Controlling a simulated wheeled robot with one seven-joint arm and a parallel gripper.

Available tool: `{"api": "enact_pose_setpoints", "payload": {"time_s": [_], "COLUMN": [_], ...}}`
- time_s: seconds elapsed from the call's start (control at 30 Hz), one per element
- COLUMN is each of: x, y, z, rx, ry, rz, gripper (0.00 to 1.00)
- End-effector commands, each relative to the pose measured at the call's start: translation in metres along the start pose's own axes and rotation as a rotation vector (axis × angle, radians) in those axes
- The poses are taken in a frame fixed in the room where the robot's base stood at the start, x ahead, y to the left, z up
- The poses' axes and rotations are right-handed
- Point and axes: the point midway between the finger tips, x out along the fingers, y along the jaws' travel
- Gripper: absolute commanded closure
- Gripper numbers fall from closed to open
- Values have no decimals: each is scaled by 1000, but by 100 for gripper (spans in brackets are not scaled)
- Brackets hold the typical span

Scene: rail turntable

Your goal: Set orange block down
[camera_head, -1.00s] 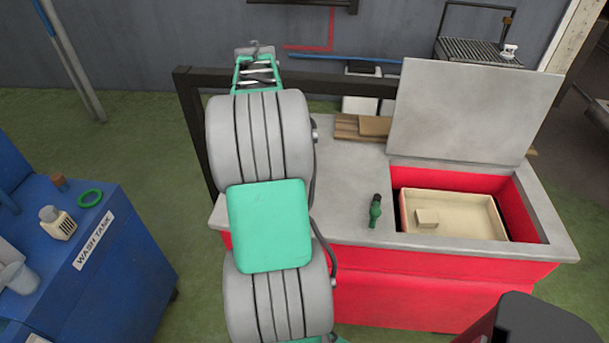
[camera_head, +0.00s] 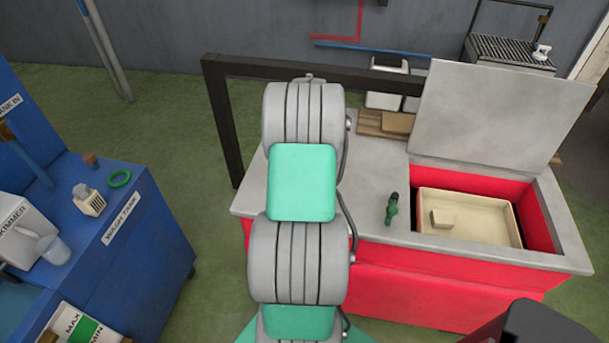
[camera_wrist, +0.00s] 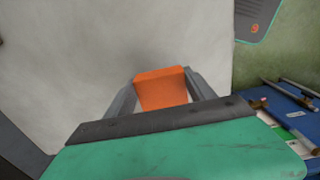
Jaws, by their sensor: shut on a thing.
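The orange block (camera_wrist: 162,88) shows in the wrist view, held between the two grey fingers of my gripper (camera_wrist: 163,95). My gripper is shut on it. A pale grey, plain surface fills the view behind the block; I cannot tell whether the block touches it. In the head view my arm hides my gripper and the block.
A red bench with a grey top (camera_head: 375,170) has a raised lid (camera_head: 490,115) over a well holding a cream tray (camera_head: 485,232).

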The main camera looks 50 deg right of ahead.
Motion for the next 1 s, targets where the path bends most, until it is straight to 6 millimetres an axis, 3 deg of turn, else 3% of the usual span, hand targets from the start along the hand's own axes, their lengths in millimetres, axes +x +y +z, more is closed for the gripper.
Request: {"api": "enact_pose_setpoints", "payload": {"time_s": [0.17, 0.33, 0.67, 0.7, 1.0], "x": [19, 45, 52, 52, 51], "y": [-4, -3, -2, -2, -2], "z": [-17, -14, -14, -14, -14], "rx": [-2, 1, 1, 1, 1], "ry": [-1, 0, 0, 0, 0], "rz": [-2, -1, 1, 1, 1], "gripper": [79, 79, 79, 36, 15]}}
